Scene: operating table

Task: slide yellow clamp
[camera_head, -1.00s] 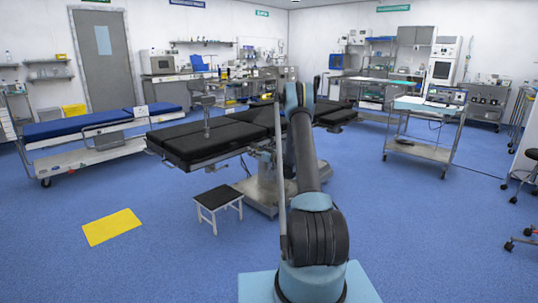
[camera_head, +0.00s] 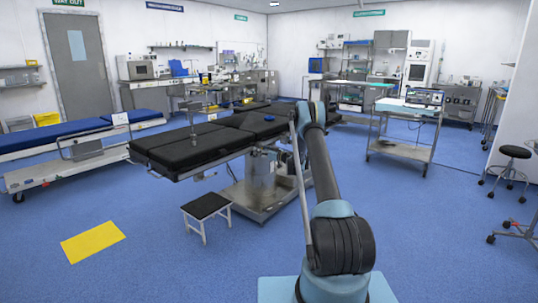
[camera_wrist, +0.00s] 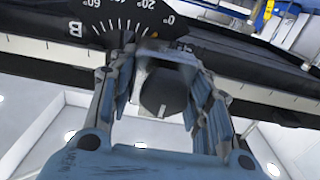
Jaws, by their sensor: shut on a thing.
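In the wrist view my gripper (camera_wrist: 163,68) has its two blue fingers closed around a grey block with a dark rounded knob (camera_wrist: 165,92). The block sits at a pale side rail (camera_wrist: 45,48), beside a black dial with degree marks (camera_wrist: 118,15) and a letter B. A small yellow piece (camera_wrist: 268,9) shows at the top right edge; I cannot tell whether it is the yellow clamp. No yellow shows on the held block. In the head view my gripper is hidden behind my arm, at the operating table (camera_head: 190,149) with black pads.
A small black-topped step stool (camera_head: 206,206) stands before the table. A blue-covered stretcher (camera_head: 50,138) is at left, a trolley with a monitor (camera_head: 405,150) at right. A yellow floor patch (camera_head: 92,242) lies front left. Blue floor is open around the stool.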

